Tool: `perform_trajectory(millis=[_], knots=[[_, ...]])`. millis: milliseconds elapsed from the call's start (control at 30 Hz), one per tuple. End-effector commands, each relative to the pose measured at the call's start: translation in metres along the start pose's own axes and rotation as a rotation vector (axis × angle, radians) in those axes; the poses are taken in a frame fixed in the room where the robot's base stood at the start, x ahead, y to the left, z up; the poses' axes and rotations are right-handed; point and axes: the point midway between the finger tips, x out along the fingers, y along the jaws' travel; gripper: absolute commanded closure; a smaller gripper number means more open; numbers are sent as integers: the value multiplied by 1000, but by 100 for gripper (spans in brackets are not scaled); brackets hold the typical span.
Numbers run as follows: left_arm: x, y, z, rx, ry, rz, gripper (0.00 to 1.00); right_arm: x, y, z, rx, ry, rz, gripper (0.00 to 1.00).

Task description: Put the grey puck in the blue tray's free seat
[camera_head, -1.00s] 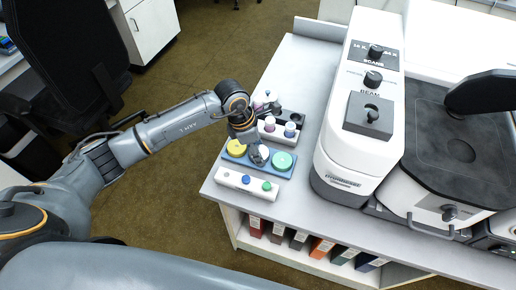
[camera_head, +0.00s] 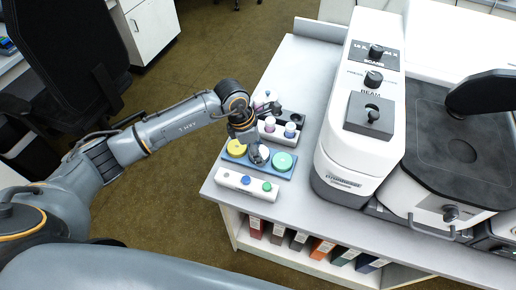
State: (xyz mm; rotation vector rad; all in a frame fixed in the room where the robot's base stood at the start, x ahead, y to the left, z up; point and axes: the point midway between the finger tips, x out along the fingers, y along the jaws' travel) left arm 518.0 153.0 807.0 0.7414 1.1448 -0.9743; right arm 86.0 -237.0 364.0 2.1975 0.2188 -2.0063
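The blue tray (camera_head: 285,174) lies near the left edge of the white bench, with a yellow puck (camera_head: 236,148) at its left and a green puck (camera_head: 282,161) at its right. My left gripper (camera_head: 257,156) points down over the middle of the tray, between these two pucks. A pale round thing (camera_head: 265,151) shows right beside its fingers; I cannot tell whether it is the grey puck or whether the fingers hold it. The fingers hide most of the middle seat, and their opening is too small to make out. My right gripper is out of view.
A white block with coloured knobs (camera_head: 246,184) lies in front of the tray. A pale rack with small bottles (camera_head: 279,131) and a dark holder (camera_head: 288,115) stand behind it. The bench's front left corner is narrow.

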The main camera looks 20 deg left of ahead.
Motion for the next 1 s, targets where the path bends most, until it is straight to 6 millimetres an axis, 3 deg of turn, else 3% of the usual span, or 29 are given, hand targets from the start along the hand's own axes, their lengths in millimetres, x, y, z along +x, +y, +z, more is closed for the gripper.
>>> perform_trajectory(millis=[567, 600, 700, 933, 967, 1000], knots=[[4, 0, 0, 1, -3, 1, 94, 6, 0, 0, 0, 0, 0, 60], [3, 0, 0, 0, -3, 1, 36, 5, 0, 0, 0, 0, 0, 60], [3, 0, 0, 0, -2, 1, 18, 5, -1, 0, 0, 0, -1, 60], [4, 0, -1, 0, -1, 0, 18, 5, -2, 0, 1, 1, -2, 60], [5, 0, -2, 0, 1, -2, 16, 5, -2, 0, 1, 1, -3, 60], [5, 0, -2, 0, 1, -2, 8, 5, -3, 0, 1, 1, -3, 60]])
